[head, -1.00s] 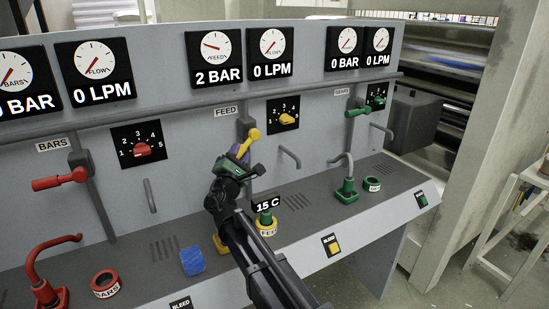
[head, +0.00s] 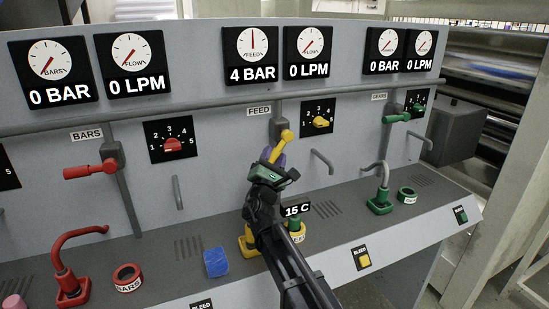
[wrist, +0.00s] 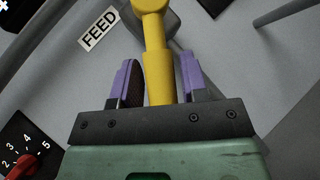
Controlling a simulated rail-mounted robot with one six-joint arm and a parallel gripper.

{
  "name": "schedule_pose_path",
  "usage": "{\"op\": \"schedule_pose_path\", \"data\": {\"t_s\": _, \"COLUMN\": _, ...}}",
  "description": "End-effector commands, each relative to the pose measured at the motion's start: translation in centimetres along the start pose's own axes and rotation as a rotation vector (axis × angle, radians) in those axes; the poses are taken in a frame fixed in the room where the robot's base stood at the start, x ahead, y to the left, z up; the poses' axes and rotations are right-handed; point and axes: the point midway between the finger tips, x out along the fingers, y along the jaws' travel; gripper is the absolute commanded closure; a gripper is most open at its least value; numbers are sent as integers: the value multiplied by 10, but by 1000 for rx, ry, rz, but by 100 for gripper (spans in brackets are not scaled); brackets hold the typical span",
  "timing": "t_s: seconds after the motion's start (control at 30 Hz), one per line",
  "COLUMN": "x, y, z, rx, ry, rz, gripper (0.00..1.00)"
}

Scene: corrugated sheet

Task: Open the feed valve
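The feed valve's yellow handle (head: 285,138) is on the grey panel under the FEED label (head: 259,111). In the wrist view the yellow handle (wrist: 159,70) runs down between the two purple fingers of my gripper (wrist: 160,78). A gap shows on each side of the handle, so the gripper is open around it and not clamped. In the head view my gripper (head: 273,157) is at the handle's lower end and partly hides it. The feed gauge (head: 252,45) reads 4 BAR and its flow gauge (head: 308,42) reads 0 LPM.
The yellow feed selector dial (head: 320,122) is right of the handle. A red bars valve handle (head: 90,170) is left and a green gears handle (head: 400,117) right.

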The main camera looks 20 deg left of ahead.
Motion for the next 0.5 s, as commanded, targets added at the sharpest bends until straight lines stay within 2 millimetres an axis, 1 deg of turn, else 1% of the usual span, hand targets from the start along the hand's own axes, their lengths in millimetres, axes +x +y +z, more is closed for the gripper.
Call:
{"op": "schedule_pose_path", "data": {"t_s": 0.03, "x": 0, "y": 0, "z": 0, "rx": 0, "ry": 0, "rz": 0, "gripper": 52}}
{"op": "schedule_pose_path", "data": {"t_s": 0.07, "x": 0, "y": 0, "z": 0, "rx": 0, "ry": 0, "rz": 0, "gripper": 47}}
{"op": "schedule_pose_path", "data": {"t_s": 0.33, "x": -1, "y": 0, "z": 0, "rx": 0, "ry": 0, "rz": 0, "gripper": 46}}
{"op": "schedule_pose_path", "data": {"t_s": 0.43, "x": -12, "y": -2, "z": -1, "rx": 0, "ry": 1, "rz": 0, "gripper": 46}}
{"op": "schedule_pose_path", "data": {"t_s": 0.5, "x": -26, "y": -3, "z": -2, "rx": 1, "ry": 2, "rz": 0, "gripper": 46}}
